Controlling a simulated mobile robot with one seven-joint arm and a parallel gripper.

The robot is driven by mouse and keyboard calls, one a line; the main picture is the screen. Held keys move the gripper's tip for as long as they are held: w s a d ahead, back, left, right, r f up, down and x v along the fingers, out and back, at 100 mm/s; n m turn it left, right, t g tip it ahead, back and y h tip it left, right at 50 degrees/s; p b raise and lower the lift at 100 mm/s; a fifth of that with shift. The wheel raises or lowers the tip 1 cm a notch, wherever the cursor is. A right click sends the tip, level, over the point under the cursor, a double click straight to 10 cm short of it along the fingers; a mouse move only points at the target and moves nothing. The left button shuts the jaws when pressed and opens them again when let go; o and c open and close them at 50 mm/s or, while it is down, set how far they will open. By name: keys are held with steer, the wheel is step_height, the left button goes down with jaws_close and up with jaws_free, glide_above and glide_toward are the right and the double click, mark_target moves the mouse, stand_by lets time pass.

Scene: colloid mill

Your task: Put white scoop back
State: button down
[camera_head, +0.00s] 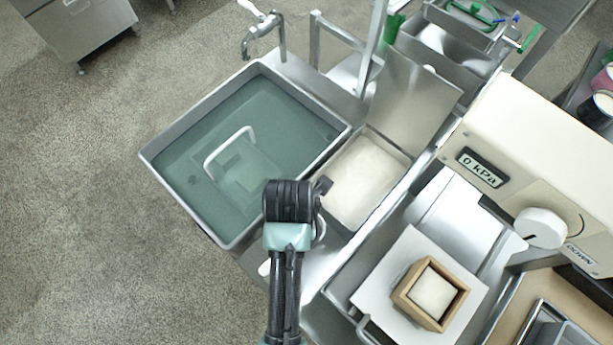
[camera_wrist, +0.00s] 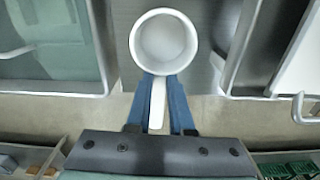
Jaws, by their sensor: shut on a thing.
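The white scoop (camera_wrist: 163,42) shows in the wrist view as a round cup seen from above, with its handle pointing toward my gripper. My gripper (camera_wrist: 160,100) is shut on the handle, with one blue finger on each side of it. The cup is held beyond the fingertips, over a grey metal surface; I cannot tell its height. The cup looks empty. In the head view my dark arm covers the gripper and most of the scoop. A bit of white (camera_head: 265,268) shows left of the arm, possibly part of the scoop.
A water-filled sink (camera_head: 148,158) with a white-handled thing in it lies left. A metal tray (camera_head: 408,158) of white material is beside it. A wooden mould (camera_head: 402,297) stands on a white board (camera_head: 408,243) under the cream press (camera_head: 530,150) reading 0 kPa. A tap (camera_head: 262,28) stands behind.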

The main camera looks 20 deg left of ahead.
steer(key=shift+s+a+f+n, duration=0.1)
steer(key=shift+s+f+n, duration=0.05)
steer(key=shift+f+n, duration=0.2)
step_height(320, 180, down, 10)
steer(key=shift+r+b, duration=0.25)
steer(key=shift+b, duration=0.2)
steer(key=shift+f, duration=0.2)
steer(key=c, duration=0.8)
jaws_free()
steer(key=shift+r, duration=0.15)
